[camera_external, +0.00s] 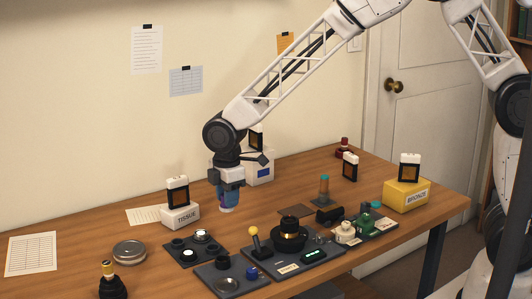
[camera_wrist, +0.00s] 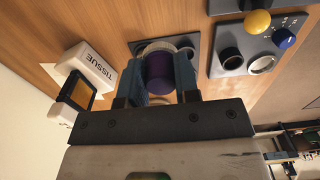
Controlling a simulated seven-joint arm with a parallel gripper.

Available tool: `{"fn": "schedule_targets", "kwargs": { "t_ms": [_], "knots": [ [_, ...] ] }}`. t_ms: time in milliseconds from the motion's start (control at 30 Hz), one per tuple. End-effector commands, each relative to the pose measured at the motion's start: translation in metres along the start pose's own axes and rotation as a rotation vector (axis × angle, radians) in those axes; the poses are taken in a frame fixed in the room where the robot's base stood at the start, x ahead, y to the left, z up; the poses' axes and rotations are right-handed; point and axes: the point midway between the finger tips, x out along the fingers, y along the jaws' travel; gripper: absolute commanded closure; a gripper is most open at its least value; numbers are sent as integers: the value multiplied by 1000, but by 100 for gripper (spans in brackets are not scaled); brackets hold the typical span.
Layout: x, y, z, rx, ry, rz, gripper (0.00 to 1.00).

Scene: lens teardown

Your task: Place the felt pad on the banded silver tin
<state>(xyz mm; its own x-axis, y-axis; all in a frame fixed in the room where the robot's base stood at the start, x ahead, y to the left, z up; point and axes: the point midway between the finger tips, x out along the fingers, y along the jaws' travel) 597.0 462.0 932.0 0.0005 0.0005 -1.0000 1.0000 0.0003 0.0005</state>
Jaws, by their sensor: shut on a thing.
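My gripper (camera_external: 227,203) is shut on a dark purple cylinder (camera_wrist: 159,73), held above the table. The cylinder sits between the blue fingers in the wrist view. A pale rim shows at its far end, and I cannot tell whether that rim belongs to it. Whether this cylinder is the felt pad is not clear. A round silver tin (camera_external: 129,252) with a ringed edge lies on the table at the left, apart from my gripper, and nothing is seen on it. A thin dark brown flat piece (camera_external: 295,210) lies at the back centre.
A white tissue box (camera_external: 180,215) with a dark-framed piece stands left of my gripper. Dark trays (camera_external: 232,284) with rings and knobs fill the front centre. A yellow bronze box (camera_external: 406,196) stands right. A dark bottle (camera_external: 112,285) stands before the tin.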

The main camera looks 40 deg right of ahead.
Motion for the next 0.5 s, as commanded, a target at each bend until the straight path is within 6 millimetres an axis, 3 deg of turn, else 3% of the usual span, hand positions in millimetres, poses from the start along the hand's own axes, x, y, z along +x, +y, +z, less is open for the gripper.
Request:
{"fn": "schedule_targets", "kwargs": {
  "t_ms": [300, 500],
  "knots": [
    [7, -25, -87, -5, -1, -1, 94],
    [10, -40, -126, -3, -1, -1, 94]
  ]
}}
